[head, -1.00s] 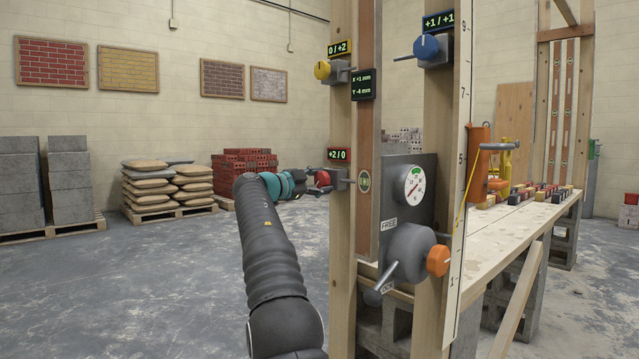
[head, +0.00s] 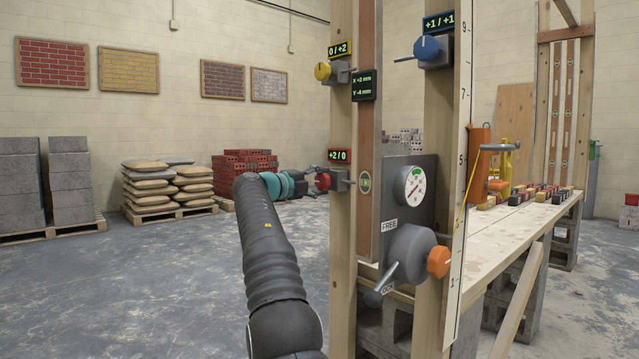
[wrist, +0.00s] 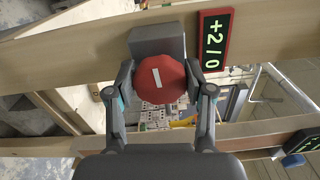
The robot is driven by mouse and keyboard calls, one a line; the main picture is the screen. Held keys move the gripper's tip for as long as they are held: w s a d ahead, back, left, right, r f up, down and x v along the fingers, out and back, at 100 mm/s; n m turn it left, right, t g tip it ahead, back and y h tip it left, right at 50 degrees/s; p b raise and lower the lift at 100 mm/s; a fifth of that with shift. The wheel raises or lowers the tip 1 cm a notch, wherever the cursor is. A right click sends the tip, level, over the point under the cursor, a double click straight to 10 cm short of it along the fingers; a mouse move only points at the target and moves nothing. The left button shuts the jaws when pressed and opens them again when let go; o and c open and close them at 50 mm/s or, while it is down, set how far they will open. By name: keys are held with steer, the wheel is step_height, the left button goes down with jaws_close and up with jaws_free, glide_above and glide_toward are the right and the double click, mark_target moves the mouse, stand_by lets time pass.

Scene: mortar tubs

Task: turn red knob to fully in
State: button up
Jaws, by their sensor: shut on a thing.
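In the head view the red knob (head: 322,181) sits on a grey block at the wooden post's left side. My gripper (wrist: 160,82) is shut on the knob, with one finger on each side of it.
A yellow knob (head: 322,70) reads 0/+2 and a blue knob (head: 426,47) reads +1/+1. A black readout (head: 363,85) shows X +2 mm, Y -4 mm. A grey crank housing (head: 408,252) marked FREE and an orange knob (head: 438,262) are lower right. The floor at left is open.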

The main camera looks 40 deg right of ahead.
steer(key=shift+m, duration=0.4)
steer(key=o, duration=1.2)
steer(key=shift+n, duration=0.3)
